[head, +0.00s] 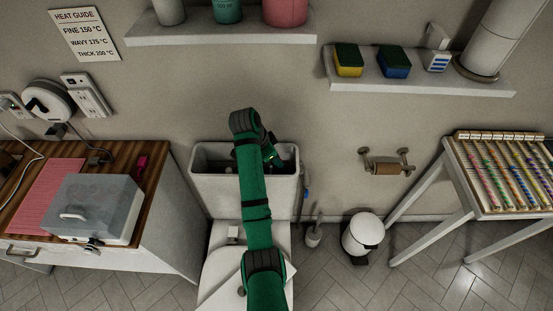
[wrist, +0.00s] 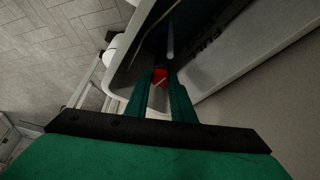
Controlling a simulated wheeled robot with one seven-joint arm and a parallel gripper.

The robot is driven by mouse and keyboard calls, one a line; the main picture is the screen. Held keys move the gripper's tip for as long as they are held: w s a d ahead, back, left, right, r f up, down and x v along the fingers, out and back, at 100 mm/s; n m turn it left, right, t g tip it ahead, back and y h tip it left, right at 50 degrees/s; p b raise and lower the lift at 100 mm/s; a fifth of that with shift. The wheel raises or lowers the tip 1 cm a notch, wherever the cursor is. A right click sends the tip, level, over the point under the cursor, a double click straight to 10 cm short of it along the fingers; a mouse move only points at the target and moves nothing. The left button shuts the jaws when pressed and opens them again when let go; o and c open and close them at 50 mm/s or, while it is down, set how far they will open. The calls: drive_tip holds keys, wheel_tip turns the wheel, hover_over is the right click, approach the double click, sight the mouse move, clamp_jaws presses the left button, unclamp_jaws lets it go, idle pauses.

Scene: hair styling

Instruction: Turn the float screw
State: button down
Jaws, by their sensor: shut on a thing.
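The open toilet cistern (head: 206,184) stands against the wall in the head view, with no lid on its top. My green arm reaches over it, and my gripper (head: 272,155) points down into its right half. In the wrist view my gripper (wrist: 160,82) has its two green fingers close together around a small red piece (wrist: 160,76), which seems to be the float screw. A pale slot or bar crosses the red piece. A grey upright rod (wrist: 170,40) stands just beyond it inside the cistern. In the head view my arm hides the screw.
The cistern's walls enclose my gripper closely. A shelf (head: 420,85) with sponges is on the wall at the upper right, and another shelf (head: 220,32) is above the cistern. A wooden-topped cabinet (head: 150,160) stands left. A bin (head: 362,235) and toilet brush (head: 314,235) stand right.

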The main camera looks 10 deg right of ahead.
drive_tip(key=shift+w+m+g, duration=0.1)
drive_tip(key=shift+m+g, duration=0.4)
drive_tip(key=shift+m, duration=0.7)
drive_tip(key=c, duration=1.5)
unclamp_jaws()
drive_tip(key=v, duration=0.4)
drive_tip(key=shift+w+a+r, duration=0.15)
drive_tip(key=shift+a+r, duration=0.05)
drive_tip(key=shift+v, duration=3.15)
